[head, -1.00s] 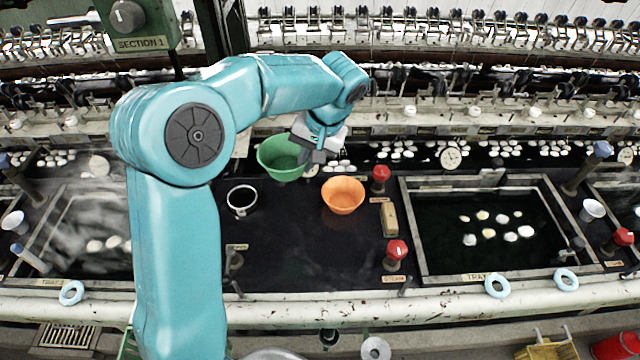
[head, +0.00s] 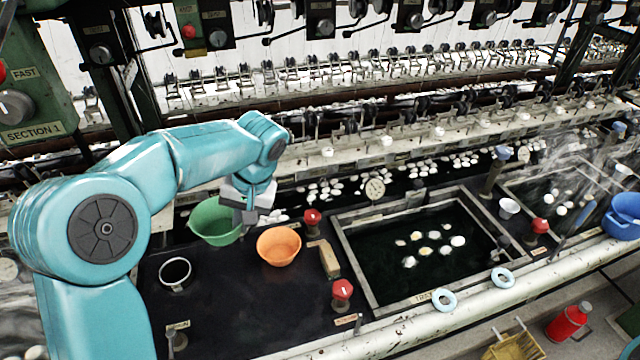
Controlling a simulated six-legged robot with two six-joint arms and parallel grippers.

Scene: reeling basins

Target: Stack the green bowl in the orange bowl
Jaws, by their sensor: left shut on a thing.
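The green bowl (head: 214,226) is at the left in the head view, behind and to the left of the orange bowl. My left gripper (head: 245,214) is shut on the green bowl's right rim. The bowl looks slightly tilted, and I cannot tell how far it is above the black counter. The orange bowl (head: 279,247) stands upright and empty on the counter, apart from the green bowl. My right gripper is not in view.
Red knobs (head: 312,217) and a wooden block (head: 329,259) stand right of the orange bowl. A dark basin (head: 400,292) with white cocoons lies further right.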

